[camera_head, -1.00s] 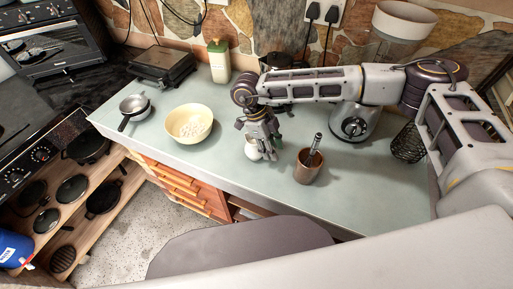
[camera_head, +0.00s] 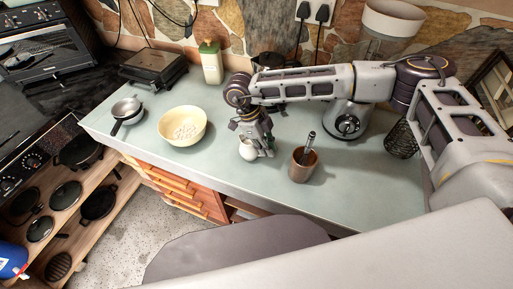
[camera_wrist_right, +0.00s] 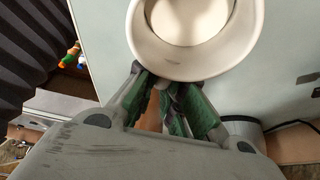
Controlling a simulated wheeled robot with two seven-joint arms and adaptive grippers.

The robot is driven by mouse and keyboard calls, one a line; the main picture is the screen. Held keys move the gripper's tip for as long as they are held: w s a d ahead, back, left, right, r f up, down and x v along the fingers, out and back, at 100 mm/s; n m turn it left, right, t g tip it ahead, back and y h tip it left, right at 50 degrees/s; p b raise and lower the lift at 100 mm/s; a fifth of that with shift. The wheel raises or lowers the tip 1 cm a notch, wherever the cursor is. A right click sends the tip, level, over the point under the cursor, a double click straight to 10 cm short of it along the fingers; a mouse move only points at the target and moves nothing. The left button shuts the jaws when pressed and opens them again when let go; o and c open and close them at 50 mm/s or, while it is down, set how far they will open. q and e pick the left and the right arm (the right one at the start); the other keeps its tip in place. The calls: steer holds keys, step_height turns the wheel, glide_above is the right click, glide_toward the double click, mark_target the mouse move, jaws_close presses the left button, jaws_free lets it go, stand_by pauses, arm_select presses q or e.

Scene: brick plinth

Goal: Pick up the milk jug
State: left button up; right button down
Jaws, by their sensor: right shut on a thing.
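The milk jug (camera_head: 248,151) is a small white round vessel at the front of the pale counter, between the cream bowl and the brown cup. In the right wrist view its wide white rim (camera_wrist_right: 142,45) is seen from above, with a pale inside. My right gripper (camera_head: 263,151) points down at the jug's right side. In the wrist view its green-padded fingers (camera_wrist_right: 160,84) are close together at the jug's near edge, shut on it. The part between the fingers is hidden. I cannot tell whether the jug's base touches the counter. My left gripper is out of view.
A cream bowl (camera_head: 182,126) stands to the left and a brown cup with a utensil (camera_head: 302,166) close to the right. A green-capped bottle (camera_head: 211,63), a grill press (camera_head: 154,68) and a blender-like appliance (camera_head: 348,122) stand farther back. The counter's front edge is near the jug.

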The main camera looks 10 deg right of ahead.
steer(key=shift+r, duration=0.4)
steer(key=shift+r+b, duration=0.8)
steer(key=shift+r, duration=3.7)
steer(key=shift+r, duration=0.1)
